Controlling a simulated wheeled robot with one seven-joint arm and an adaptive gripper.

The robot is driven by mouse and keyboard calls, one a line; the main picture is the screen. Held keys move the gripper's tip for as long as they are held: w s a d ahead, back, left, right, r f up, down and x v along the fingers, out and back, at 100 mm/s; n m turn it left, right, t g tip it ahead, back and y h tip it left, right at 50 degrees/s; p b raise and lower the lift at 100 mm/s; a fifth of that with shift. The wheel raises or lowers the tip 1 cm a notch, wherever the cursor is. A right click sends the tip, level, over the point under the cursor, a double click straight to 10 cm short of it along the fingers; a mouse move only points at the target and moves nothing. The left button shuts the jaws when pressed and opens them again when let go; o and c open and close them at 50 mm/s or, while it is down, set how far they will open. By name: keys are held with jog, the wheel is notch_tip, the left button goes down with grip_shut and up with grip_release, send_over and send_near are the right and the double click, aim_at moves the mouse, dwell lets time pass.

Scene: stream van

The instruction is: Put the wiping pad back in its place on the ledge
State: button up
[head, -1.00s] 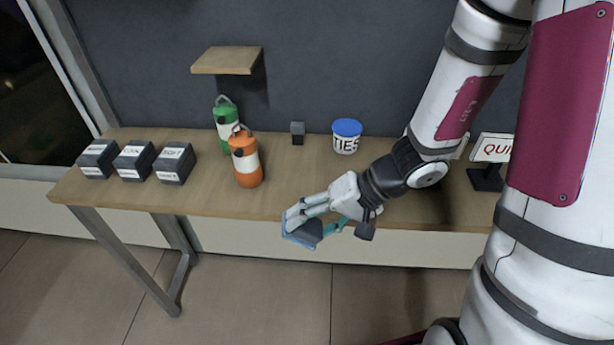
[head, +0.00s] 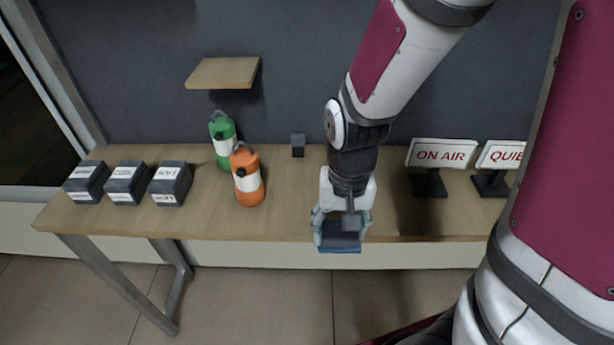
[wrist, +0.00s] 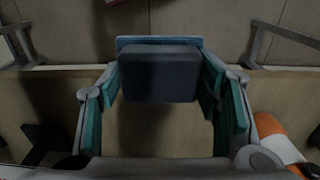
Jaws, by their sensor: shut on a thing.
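The wiping pad, a dark block with a blue face (head: 340,248), is held between the fingers of my gripper (head: 340,230). In the wrist view the pad (wrist: 160,73) shows as a dark grey block with a blue-grey edge, with a teal-padded finger on each side. My gripper is shut on it, pointing down at the table's front edge. The small wooden ledge (head: 223,73) sticks out from the dark wall at the upper left, well away from my gripper. Its top is bare.
The table (head: 290,222) holds a green bottle (head: 222,152), an orange bottle (head: 248,186), several labelled dark boxes (head: 127,184) and a small dark block (head: 298,146). An ON AIR sign (head: 442,154) and another sign (head: 500,156) stand at right. The table between orange bottle and gripper is clear.

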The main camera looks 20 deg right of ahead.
jog(key=w, duration=0.5)
jog(key=w+d+f, duration=0.1)
jog(key=w, duration=0.9)
jog(key=shift+w+d+f, duration=0.25)
jog(key=shift+w+d, duration=0.1)
jog(key=shift+d, duration=0.05)
jog(key=shift+f, duration=1.75)
jog(key=o, duration=1)
notch_tip(320, 180, up, 12)
jog(key=s+r+n+t, duration=0.1)
jog(key=s+r, duration=0.3)
jog(key=s, duration=0.3)
jog(key=s+r+n+t, duration=0.1)
jog(key=s+r+t, duration=0.1)
jog(key=s+r, duration=0.3)
jog(key=s+r+n+t, duration=0.1)
jog(key=s+r, duration=0.3)
jog(key=s, duration=0.5)
jog(key=shift+s+r+n+t+b, duration=0.15)
jog(key=shift+r+n+t+b, duration=0.2)
jog(key=shift+t, duration=0.35)
